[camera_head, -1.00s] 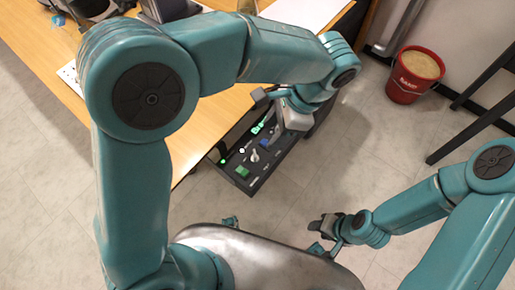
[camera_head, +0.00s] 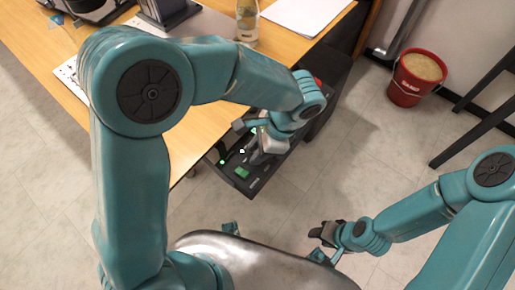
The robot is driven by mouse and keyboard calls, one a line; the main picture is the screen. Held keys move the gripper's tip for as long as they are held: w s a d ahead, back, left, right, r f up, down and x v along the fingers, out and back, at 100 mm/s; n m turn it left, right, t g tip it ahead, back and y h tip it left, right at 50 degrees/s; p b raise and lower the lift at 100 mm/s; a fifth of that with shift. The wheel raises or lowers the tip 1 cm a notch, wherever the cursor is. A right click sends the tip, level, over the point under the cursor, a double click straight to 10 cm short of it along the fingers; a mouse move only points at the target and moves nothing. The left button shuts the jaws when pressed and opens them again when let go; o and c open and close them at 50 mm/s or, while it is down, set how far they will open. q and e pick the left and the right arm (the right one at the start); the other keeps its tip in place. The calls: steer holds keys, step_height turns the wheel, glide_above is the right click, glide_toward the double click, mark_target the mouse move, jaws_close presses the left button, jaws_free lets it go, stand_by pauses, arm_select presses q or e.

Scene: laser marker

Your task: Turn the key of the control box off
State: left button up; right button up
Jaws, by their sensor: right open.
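The dark control box (camera_head: 236,181) sits at the table's right side, with a green button (camera_head: 243,173) and small lit lamps on its panel. My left gripper (camera_head: 256,140) is over the panel from above, its two fingers apart, so it looks open. The key lies under or between those fingers and is mostly hidden; I cannot tell whether they touch it. My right gripper (camera_head: 323,238) is open and empty, low over the floor at the lower right, well apart from the box.
The wooden table (camera_head: 205,125) holds a glass bottle (camera_head: 247,22), white paper (camera_head: 305,14) and dark devices at the back. A red bucket (camera_head: 409,88) stands on the floor at the right, near dark bars. The floor around my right gripper is clear.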

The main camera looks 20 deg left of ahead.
arm_select(q)
steer(key=shift+r+n, duration=0.1)
steer(key=shift+n, duration=0.2)
jaws_close()
steer(key=n+g+p, duration=0.1)
steer(key=n, duration=0.2)
steer(key=shift+w+h+p, duration=0.15)
steer(key=shift+h+p, duration=0.15)
steer(key=shift+p, duration=0.1)
steer(key=n, duration=0.2)
steer(key=n+g+h+p, duration=0.1)
steer(key=n, duration=0.1)
steer(key=shift+a+h, duration=0.15)
steer(key=shift+h, duration=0.15)
steer(key=n, duration=0.2)
steer(key=n+h+p, duration=0.1)
steer(key=n, duration=0.2)
steer(key=shift+w+a+g+h, duration=0.1)
steer(key=shift+g+h, duration=0.2)
steer(key=n+h, duration=0.1)
steer(key=n, duration=0.1)
steer(key=n+h+p, duration=0.1)
steer(key=n, duration=0.2)
steer(key=shift+a, duration=0.15)
steer(key=shift+n, duration=0.3)
steer(key=o, duration=0.9)
jaws_free()
